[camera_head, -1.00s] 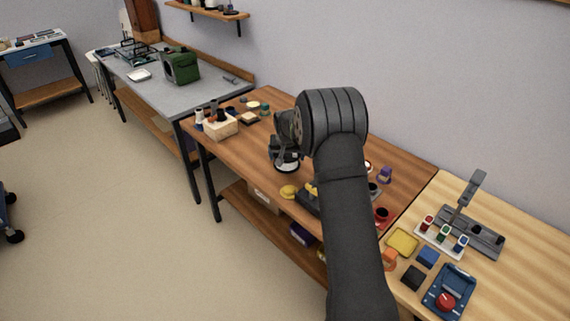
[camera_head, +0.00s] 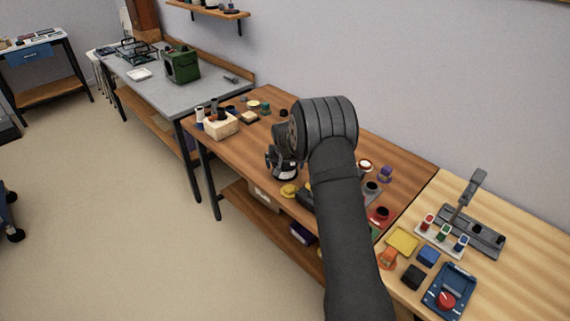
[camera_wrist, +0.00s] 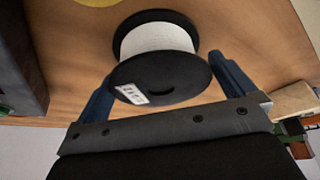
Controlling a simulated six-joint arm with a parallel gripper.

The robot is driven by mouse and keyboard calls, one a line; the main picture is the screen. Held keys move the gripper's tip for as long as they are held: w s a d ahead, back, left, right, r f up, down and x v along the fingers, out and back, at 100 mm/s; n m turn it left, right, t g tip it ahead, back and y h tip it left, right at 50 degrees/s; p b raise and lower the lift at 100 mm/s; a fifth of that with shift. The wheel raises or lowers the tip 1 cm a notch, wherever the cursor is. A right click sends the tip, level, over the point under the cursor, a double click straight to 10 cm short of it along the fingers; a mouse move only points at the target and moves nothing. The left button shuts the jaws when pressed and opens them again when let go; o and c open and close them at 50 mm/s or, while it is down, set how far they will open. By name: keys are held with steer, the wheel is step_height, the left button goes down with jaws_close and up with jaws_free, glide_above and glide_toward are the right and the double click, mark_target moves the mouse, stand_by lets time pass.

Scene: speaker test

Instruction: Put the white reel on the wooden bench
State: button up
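The white reel (camera_wrist: 157,40) has black flanges and a label on the near one. In the wrist view it sits between the blue fingers of my gripper (camera_wrist: 165,75). The fingers straddle it and look wider than its flanges; their tips are partly hidden, and contact is hard to judge. In the head view the reel (camera_head: 286,172) is low under my gripper (camera_head: 280,158), at the front part of a brown wooden bench (camera_head: 245,150). A lighter wooden bench (camera_head: 530,230) adjoins at the right.
A yellow item (camera_head: 289,190) lies close to the reel. A wooden block holder (camera_head: 221,126) with spools stands to the left. A grey-topped bench (camera_head: 150,88) with a green case (camera_head: 181,65) is farther left. My arm hides part of the brown bench.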

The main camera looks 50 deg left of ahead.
steer(key=shift+r, duration=0.15)
steer(key=v, duration=1.2)
steer(key=x, duration=1.2)
steer(key=shift+r, duration=1.35)
